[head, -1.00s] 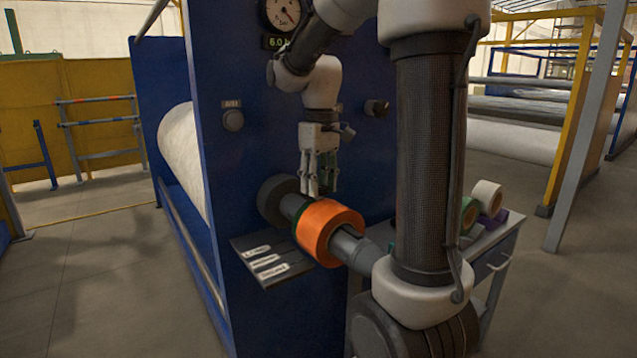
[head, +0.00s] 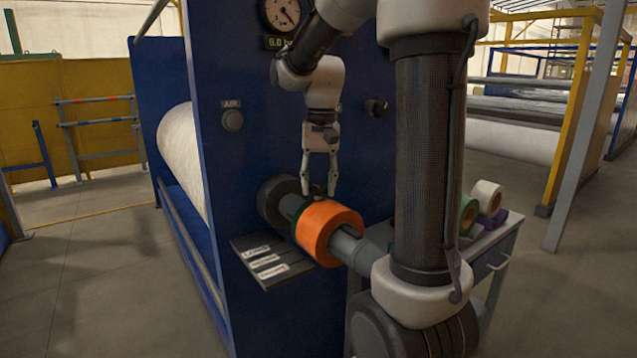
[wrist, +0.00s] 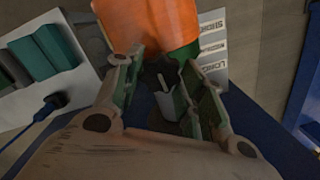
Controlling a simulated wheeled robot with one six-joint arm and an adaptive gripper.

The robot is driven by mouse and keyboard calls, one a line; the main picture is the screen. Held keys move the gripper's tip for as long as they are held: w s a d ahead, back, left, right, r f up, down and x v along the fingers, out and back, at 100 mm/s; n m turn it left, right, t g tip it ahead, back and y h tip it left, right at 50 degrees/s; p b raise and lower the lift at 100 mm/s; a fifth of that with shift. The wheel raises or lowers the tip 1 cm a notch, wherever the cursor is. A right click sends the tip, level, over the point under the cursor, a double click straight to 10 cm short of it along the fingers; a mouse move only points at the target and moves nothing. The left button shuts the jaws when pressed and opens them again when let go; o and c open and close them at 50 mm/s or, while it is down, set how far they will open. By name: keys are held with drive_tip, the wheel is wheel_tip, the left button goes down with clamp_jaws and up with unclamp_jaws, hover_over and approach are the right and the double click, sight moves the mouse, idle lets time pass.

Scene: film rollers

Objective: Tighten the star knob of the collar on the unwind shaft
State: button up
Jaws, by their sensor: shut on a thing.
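An orange roll (head: 330,232) sits on the grey unwind shaft (head: 352,250). The green collar (head: 299,216) shows as a narrow band against the roll's machine-side face. My gripper (head: 319,196) points down at the top of the collar, its two fingers closed on the small dark star knob (head: 318,190). The orange roll (wrist: 155,22) fills the top there. How tight the knob is cannot be seen.
The blue machine panel (head: 235,170) stands behind the shaft, with a pressure gauge (head: 281,14) and an AIR knob (head: 232,121). A dark shelf with label plates (head: 264,262) juts out below the roll. A grey cart (head: 492,250) with several rolls stands right.

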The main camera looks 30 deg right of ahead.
sight(321, 186)
idle(0.3)
drive_tip(key=o, duration=1)
drive_tip(key=r, duration=0.8)
drive_tip(key=d+r, duration=0.1)
drive_tip(key=r, duration=0.3)
drive_tip(key=shift+w, duration=0.2)
